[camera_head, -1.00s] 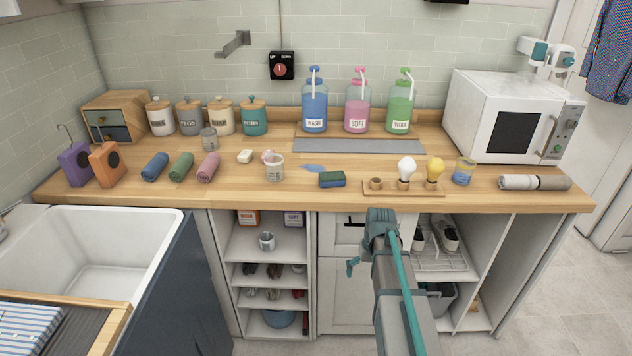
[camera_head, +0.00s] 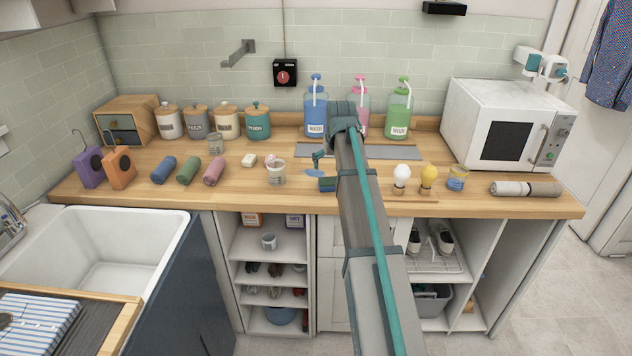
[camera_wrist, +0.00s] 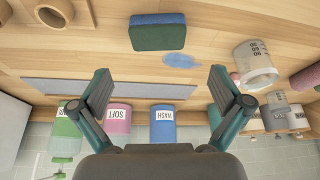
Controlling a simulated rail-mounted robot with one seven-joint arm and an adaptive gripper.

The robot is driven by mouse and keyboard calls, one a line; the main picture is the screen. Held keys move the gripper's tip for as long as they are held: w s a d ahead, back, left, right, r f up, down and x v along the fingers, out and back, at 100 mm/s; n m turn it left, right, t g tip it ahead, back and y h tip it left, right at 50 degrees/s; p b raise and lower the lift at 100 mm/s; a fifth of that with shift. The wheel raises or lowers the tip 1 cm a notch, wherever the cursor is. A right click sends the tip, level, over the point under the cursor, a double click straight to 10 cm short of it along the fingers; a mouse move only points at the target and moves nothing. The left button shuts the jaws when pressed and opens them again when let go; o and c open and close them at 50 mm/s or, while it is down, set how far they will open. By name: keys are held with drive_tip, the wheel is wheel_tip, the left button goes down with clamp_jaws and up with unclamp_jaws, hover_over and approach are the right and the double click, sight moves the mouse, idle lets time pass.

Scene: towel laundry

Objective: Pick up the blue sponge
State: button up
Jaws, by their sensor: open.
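The blue sponge (camera_head: 326,184) lies on the wooden counter, partly hidden behind my arm in the head view. In the wrist view the sponge (camera_wrist: 158,33) shows whole, a block with a blue face and a dark green layer, near the top middle. My gripper (camera_wrist: 160,88) is open and empty in the wrist view, its two fingers spread wide. The sponge lies beyond the fingertips, apart from them, and roughly centred between them. In the head view my arm reaches over the counter, and the fingers are mostly hidden.
A blue puddle (camera_wrist: 183,60) lies beside the sponge. A measuring cup (camera_head: 276,174) stands to its left, light bulbs (camera_head: 401,174) to its right. The grey mat (camera_head: 403,153) and the blue (camera_head: 316,118) and green (camera_head: 398,118) dispensers stand behind.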

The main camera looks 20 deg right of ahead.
sight(331, 180)
drive_tip(key=p+x, duration=0.1)
drive_tip(key=x, duration=0.4)
drive_tip(key=shift+d+f, duration=0.15)
drive_tip(key=shift+f, duration=0.05)
drive_tip(key=shift+p+x, duration=0.9)
drive_tip(key=shift+x, duration=1.7)
drive_tip(key=shift+w, duration=0.15)
drive_tip(key=c, duration=0.4)
drive_tip(key=shift+c, duration=0.2)
